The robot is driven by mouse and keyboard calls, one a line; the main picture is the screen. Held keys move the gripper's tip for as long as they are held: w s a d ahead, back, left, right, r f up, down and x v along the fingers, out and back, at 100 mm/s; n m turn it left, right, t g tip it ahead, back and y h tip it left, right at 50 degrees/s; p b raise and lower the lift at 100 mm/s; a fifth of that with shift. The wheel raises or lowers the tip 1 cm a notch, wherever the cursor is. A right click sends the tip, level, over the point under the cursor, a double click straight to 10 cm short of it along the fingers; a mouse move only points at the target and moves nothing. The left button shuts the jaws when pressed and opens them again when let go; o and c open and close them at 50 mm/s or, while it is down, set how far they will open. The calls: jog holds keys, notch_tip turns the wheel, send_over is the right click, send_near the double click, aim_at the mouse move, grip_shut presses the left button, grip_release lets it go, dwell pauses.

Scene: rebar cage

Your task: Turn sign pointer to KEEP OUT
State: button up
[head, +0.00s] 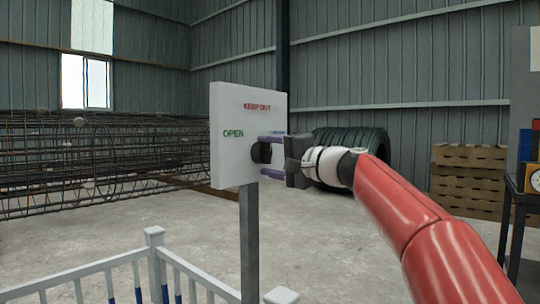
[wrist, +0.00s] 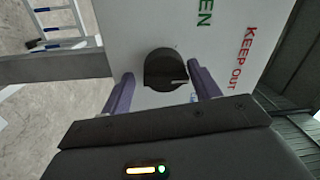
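A white sign board (head: 228,160) on a grey post carries green OPEN (head: 233,133) at left and red KEEP OUT (head: 257,106) at the top. A round black knob (head: 261,153) sits on its face below KEEP OUT. In the wrist view the knob (wrist: 160,68) has a white pointer mark pointing right, roughly towards the side with the red KEEP OUT (wrist: 243,58). My gripper (head: 271,155) is open, with its purple fingers either side of the knob. The wrist view shows a clear gap at the left finger and a narrow one at the right.
A white railing (head: 155,262) stands in front below the sign. A rebar cage (head: 90,160) lies at left behind. The concrete floor between is clear.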

jog(key=shift+o, duration=0.2)
jog(key=shift+r, duration=0.15)
jog(key=shift+s, duration=0.1)
jog(key=b+v, duration=0.1)
jog(key=v, duration=0.6)
jog(key=shift+s+d+b, duration=0.2)
jog(key=shift+d+b, duration=0.1)
jog(key=shift+d, duration=0.05)
jog(key=s+f+n+g+h+p, duration=0.25)
jog(key=s+f+h+p, duration=0.4)
jog(key=s+f, duration=0.7)
jog(key=s+d+f+n+g+h+p, duration=0.1)
jog(key=s+d+f+h, duration=0.3)
jog(key=s+f, duration=0.4)
jog(key=s+d+f+n+g+h+p, duration=0.1)
jog(key=s+d+f+g+h+p, duration=0.1)
jog(key=s+d+f+h, duration=0.2)
jog(key=s+d+f, duration=0.3)
jog(key=s+f, duration=0.2)
jog(key=shift+s+d+f, duration=0.15)
jog(key=shift+s+d, duration=0.1)
jog(key=shift+d, duration=0.1)
